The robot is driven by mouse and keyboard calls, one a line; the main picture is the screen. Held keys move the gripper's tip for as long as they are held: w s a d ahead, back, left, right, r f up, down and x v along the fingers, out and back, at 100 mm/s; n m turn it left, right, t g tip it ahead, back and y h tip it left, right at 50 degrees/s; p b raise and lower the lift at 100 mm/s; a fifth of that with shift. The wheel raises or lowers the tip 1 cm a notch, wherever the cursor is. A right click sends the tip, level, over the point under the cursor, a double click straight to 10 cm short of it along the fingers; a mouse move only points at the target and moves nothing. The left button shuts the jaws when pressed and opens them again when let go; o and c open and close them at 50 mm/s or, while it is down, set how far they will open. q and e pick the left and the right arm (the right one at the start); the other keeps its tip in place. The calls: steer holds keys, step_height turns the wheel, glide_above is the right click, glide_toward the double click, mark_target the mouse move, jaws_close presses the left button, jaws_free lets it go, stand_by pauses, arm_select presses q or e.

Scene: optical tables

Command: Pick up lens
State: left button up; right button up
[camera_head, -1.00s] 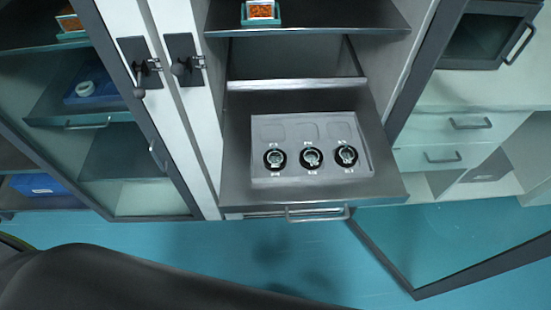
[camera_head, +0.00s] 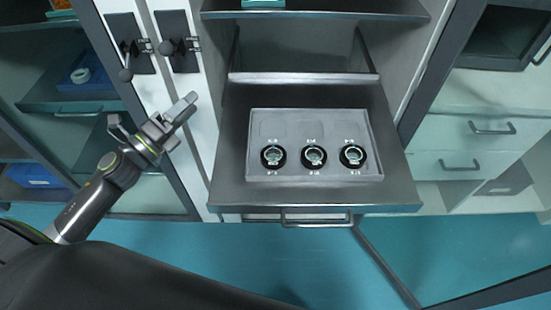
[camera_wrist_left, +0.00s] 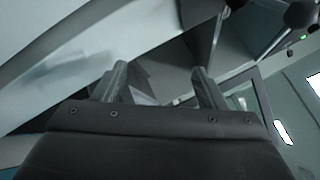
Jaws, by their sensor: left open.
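Three round lenses in dark mounts sit in a row in a grey tray (camera_head: 260,125) on the pulled-out drawer. They are the left lens (camera_head: 273,156), the middle lens (camera_head: 314,156) and the right lens (camera_head: 352,156). My left gripper (camera_head: 183,122) is open and empty, left of the drawer and in front of the white cabinet frame. In the left wrist view its two fingers (camera_wrist_left: 160,80) stand apart with nothing between them. No lens can be made out in that view. My right gripper is not in view.
The open drawer (camera_head: 400,190) has a front handle (camera_head: 316,217). A shelf (camera_head: 340,9) lies above it. Door latches (camera_head: 128,55) stick out above my left gripper. An open glass door stands at lower right. The air above the tray is clear.

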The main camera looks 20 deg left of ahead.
arm_select(q)
steer(key=s+d+r+m+g+h, duration=0.2)
steer(key=d+r+m+g+h, duration=0.25)
steer(key=m, duration=0.55)
steer(key=m+g, duration=1)
steer(key=m, duration=0.2)
glide_toward(273, 154)
steer(key=shift+w+d+f+h+p, duration=0.2)
steer(key=shift+d+f+h+p, duration=0.15)
steer(key=shift+d+p, duration=0.3)
steer(key=shift+w+d+f, duration=0.2)
steer(key=shift+d+f, duration=0.05)
steer(key=shift+d, duration=0.4)
steer(key=shift+w+d+f, duration=0.1)
steer(key=shift+d+f, duration=0.1)
steer(key=shift+d, duration=0.25)
steer(key=shift+f+p+x, duration=0.2)
steer(key=shift+p+x, duration=0.55)
steer(key=shift+x, duration=1.55)
steer(key=shift+a, duration=0.1)
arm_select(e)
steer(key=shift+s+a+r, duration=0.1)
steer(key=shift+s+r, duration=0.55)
arm_select(q)
steer(key=shift+c, duration=0.4)
steer(key=c, duration=0.7)
